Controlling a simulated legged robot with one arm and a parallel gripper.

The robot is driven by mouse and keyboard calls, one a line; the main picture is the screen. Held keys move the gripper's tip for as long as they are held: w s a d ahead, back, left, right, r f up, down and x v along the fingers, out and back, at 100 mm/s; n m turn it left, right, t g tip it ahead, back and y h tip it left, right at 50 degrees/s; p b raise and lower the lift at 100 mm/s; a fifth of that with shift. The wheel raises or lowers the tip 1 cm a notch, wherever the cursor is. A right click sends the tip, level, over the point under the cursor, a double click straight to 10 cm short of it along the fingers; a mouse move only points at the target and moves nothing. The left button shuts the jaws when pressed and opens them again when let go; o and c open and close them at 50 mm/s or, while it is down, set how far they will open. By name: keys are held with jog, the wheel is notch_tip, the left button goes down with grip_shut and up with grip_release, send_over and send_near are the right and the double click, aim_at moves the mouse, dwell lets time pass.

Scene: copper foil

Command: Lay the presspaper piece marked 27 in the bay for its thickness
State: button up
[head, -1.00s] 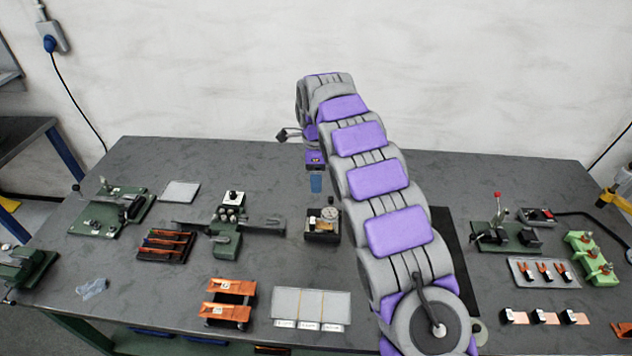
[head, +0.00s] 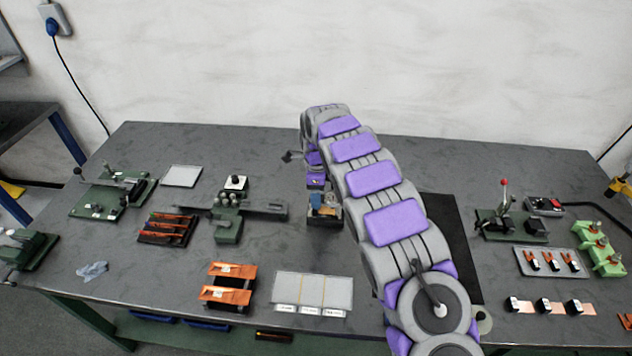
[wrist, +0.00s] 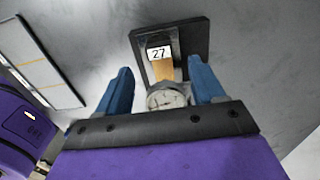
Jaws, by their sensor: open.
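The tan presspaper piece (wrist: 163,70) has a white label reading 27 at one end. It lies at a dial gauge (wrist: 166,98) on a dark base; in the head view this gauge (head: 325,222) stands mid-table. My gripper (wrist: 159,66) is open, its blue fingers on either side of the piece and dial, with no clear contact. In the head view my gripper (head: 323,199) is low over the gauge and partly hides it. A pale tray with three bays (head: 313,276) lies at the front; its white labels are too small to read.
An orange-topped stand (head: 228,270) is left of the tray. A green fixture with a long bar (head: 229,229) stands left of the gauge. A dark rack with orange strips (head: 167,228) lies further left. Bare table separates gauge and tray.

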jog(key=shift+f+b, duration=0.4)
jog(key=shift+f, duration=2.05)
jog(key=shift+c, duration=0.2)
jog(key=c, duration=1.1)
jog(key=shift+r, duration=0.1)
jog(key=shift+w+a+p, duration=0.1)
jog(key=shift+a+p, duration=0.6)
jog(key=shift+a, duration=2)
jog(key=shift+r+p, duration=1.45)
jog(key=shift+r, duration=2.05)
